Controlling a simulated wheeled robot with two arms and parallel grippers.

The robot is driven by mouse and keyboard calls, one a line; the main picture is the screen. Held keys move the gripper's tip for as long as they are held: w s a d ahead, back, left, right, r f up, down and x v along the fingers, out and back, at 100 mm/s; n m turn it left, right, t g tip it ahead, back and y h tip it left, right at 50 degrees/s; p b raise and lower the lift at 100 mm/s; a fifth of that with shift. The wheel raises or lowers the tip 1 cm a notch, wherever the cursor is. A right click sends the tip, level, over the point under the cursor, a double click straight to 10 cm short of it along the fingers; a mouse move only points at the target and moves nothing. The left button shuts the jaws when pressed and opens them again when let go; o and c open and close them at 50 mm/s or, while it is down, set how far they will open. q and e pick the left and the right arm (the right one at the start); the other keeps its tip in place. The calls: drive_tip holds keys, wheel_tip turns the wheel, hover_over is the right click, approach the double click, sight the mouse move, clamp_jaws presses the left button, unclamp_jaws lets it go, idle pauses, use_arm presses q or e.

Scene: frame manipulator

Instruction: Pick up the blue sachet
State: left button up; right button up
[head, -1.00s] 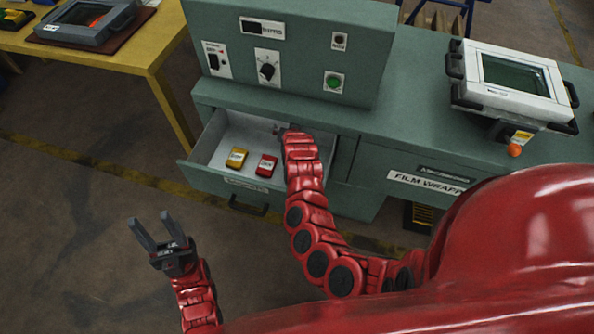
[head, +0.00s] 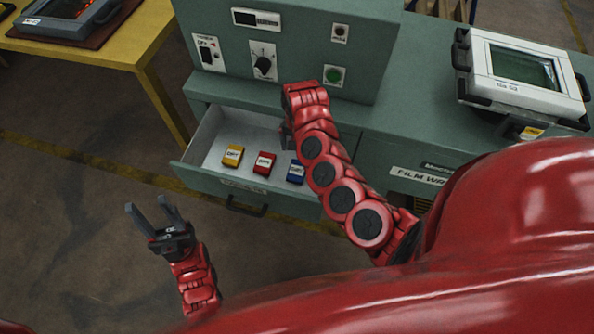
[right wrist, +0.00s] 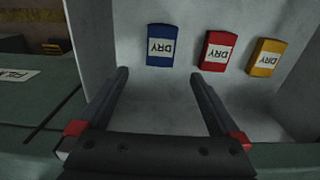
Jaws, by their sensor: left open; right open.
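The blue sachet (head: 296,172) lies in the open drawer (head: 207,147), at the right end of a row with a red sachet (head: 264,163) and a yellow sachet (head: 232,156). In the right wrist view the blue sachet (right wrist: 160,46) lies flat, beyond the fingertips and between their lines. My right gripper (right wrist: 158,72) is open and empty over the drawer; in the head view my right arm mostly hides it. My left gripper (head: 152,212) is open and empty, out in front of the drawer over the floor.
The green cabinet (head: 290,105) with knob and buttons rises behind the drawer. A white-framed screen unit (head: 520,75) stands on the counter at right. A yellow table (head: 150,40) with a device is at upper left.

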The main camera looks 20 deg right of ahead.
wheel_tip(320, 180, down, 7)
drive_tip(key=shift+f+b, duration=0.1)
drive_tip(key=shift+b, duration=0.65)
wheel_tip(320, 180, down, 5)
drive_tip(key=shift+a+f+b, duration=0.1)
drive_tip(key=shift+f+b, duration=0.1)
drive_tip(key=shift+b, duration=0.95)
drive_tip(key=shift+r, duration=0.1)
drive_tip(key=c, duration=1.3)
